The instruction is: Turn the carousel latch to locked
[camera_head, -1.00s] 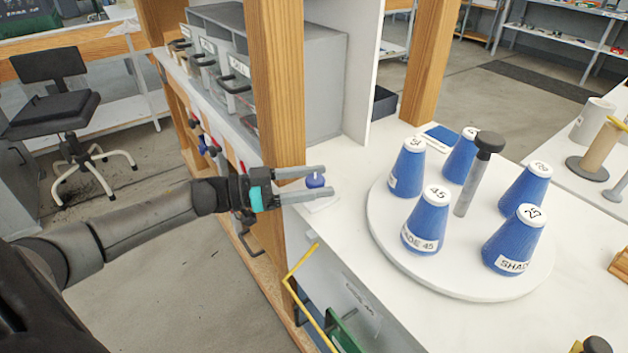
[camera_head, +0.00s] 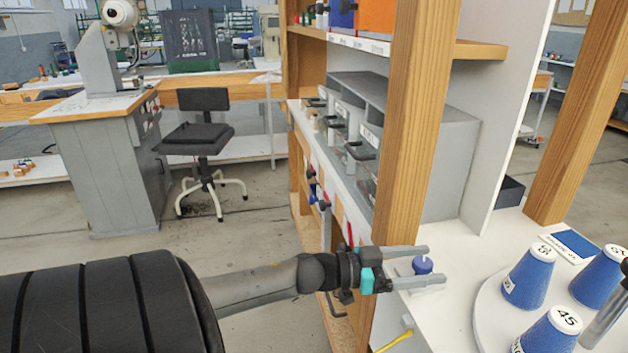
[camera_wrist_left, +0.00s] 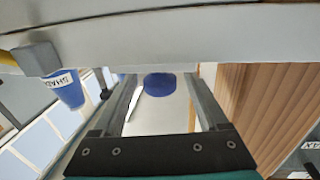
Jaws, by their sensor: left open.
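A small blue knob (camera_head: 422,265), which looks like the carousel latch, stands on a pale plate at the table edge, beside the wooden post. My left gripper (camera_head: 428,265) is open, with one finger on each side of the knob. The knob also shows between the fingers in the left wrist view (camera_wrist_left: 158,84). I cannot tell whether either finger touches it. The white round carousel (camera_head: 488,318) is at the lower right, partly cut off by the frame. It carries blue cones (camera_head: 528,277) with white numbered tops.
The wooden post (camera_head: 415,130) rises close behind my left gripper. A grey bin unit (camera_head: 440,150) stands behind it. A yellow bar (camera_head: 395,341) is below the table edge. A black chair (camera_head: 205,135) stands on open floor at the left.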

